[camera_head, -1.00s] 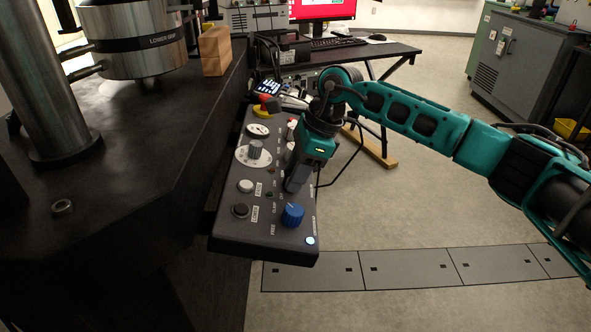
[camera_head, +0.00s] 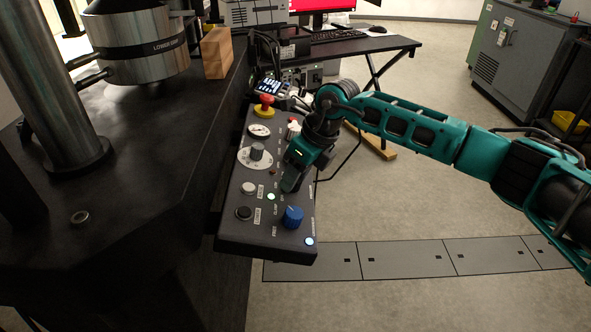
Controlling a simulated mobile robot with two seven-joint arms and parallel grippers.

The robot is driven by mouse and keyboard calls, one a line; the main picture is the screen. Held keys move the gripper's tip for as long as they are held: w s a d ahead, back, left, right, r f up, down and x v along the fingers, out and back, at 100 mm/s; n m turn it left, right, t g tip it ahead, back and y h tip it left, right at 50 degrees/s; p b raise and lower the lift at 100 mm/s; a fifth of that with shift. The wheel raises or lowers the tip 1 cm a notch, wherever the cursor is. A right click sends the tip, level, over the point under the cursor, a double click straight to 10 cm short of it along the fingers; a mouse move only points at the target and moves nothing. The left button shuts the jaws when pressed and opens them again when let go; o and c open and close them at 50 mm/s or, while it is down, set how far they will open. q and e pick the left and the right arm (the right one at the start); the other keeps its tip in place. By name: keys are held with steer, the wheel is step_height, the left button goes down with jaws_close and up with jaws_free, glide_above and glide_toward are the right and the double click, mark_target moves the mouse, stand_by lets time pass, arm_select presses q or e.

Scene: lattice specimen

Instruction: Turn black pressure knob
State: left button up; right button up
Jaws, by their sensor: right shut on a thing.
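The control panel (camera_head: 262,236) is a dark box along the edge of the black bench. My right gripper (camera_head: 289,184) points down at the panel's right side, above the blue knob. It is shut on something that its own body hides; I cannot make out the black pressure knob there. A grey knob (camera_head: 257,152) on a pale round dial and a blue knob (camera_head: 292,216) are in plain view, both clear of the gripper. My left gripper is not in view.
A red emergency stop (camera_head: 264,102) and a gauge (camera_head: 259,130) sit at the panel's far end. White (camera_head: 248,187) and black (camera_head: 243,212) buttons lie on its left side. A metal cylinder (camera_head: 140,60) and a wooden block (camera_head: 216,53) stand on the bench. Floor right of the panel is open.

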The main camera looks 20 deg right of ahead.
steer(key=shift+m, duration=0.4)
steer(key=o, duration=1)
steer(key=shift+o, duration=0.2)
steer(key=p+v, duration=0.1)
steer(key=v, duration=1.2)
steer(key=shift+p, duration=0.4)
